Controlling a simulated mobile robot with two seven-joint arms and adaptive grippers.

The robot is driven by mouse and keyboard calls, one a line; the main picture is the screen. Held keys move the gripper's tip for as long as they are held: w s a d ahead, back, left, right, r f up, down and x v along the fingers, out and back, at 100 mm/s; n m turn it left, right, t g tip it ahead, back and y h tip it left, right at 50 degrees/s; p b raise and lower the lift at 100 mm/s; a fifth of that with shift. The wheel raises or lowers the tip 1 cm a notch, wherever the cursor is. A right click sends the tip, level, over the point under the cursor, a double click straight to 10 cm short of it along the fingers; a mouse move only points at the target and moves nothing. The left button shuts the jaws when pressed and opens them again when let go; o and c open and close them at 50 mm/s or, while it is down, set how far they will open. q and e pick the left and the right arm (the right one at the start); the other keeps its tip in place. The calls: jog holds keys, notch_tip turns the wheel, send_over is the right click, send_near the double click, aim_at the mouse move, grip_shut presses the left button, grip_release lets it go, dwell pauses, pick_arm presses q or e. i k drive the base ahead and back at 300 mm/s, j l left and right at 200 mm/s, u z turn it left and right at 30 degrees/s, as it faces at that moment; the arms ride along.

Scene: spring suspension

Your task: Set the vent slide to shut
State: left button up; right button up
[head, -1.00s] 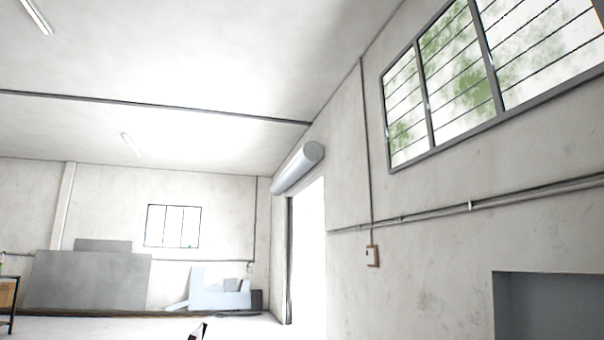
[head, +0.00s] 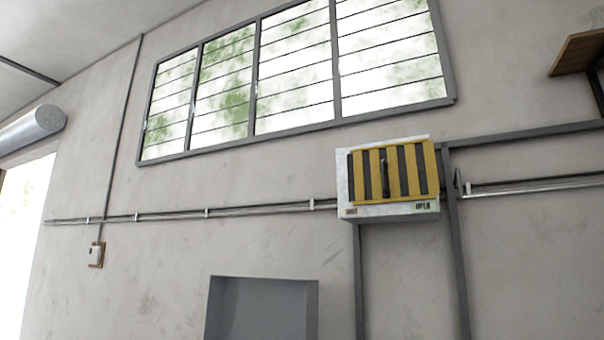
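The vent (head: 345,180) is a white box on a grey metal frame against the right part of the wall in the head view. Its front carries a yellow slide plate (head: 433,172) with upright slats and dark gaps showing between them. A dark upright handle (head: 384,178) stands near the middle of the plate. A label at the lower right reads OPEN, and a smaller label at the lower left is too small to read surely. Neither of my grippers is in view.
A barred window (head: 295,125) runs above the vent. Pipes (head: 260,208) cross the wall at vent height. A grey recess (head: 262,310) lies below left, a small switch box (head: 96,254) further left, and a wooden shelf (head: 578,52) at upper right. A bright doorway is at the far left.

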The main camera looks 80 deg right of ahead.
aim_at(433, 189)
jog(key=z, duration=3.1)
